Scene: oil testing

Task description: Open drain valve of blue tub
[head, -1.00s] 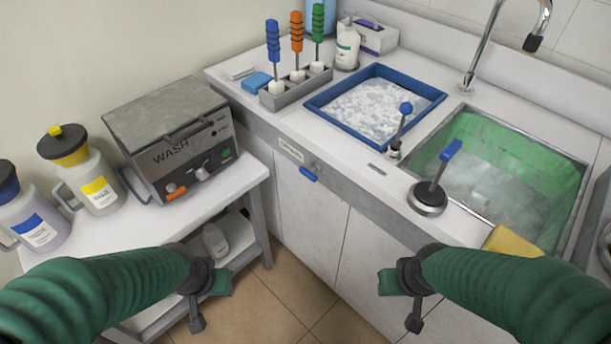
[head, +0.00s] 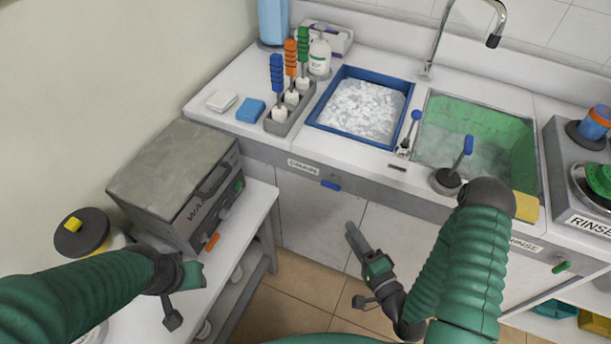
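The blue tub (head: 322,101) is set into the counter and filled with white foam. Below it, on the grey front strip, is a small drain valve with a blue handle (head: 331,185), just right of a label that seems to read DRAIN. The handle lies nearly level along the strip. My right gripper (head: 351,230) is below and slightly right of the handle, apart from it, with its fingers pointing up and left. Its fingers overlap from this angle, so their opening is unclear. My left gripper (head: 199,273) is over the side table at lower left, away from the valve; its fingers are unclear.
A WASH machine (head: 172,184) stands on the left side table. A green sink (head: 470,125) lies right of the tub, with two blue-topped levers by it. A RINSE unit (head: 580,180) is at far right. The cabinet front below the valve is clear.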

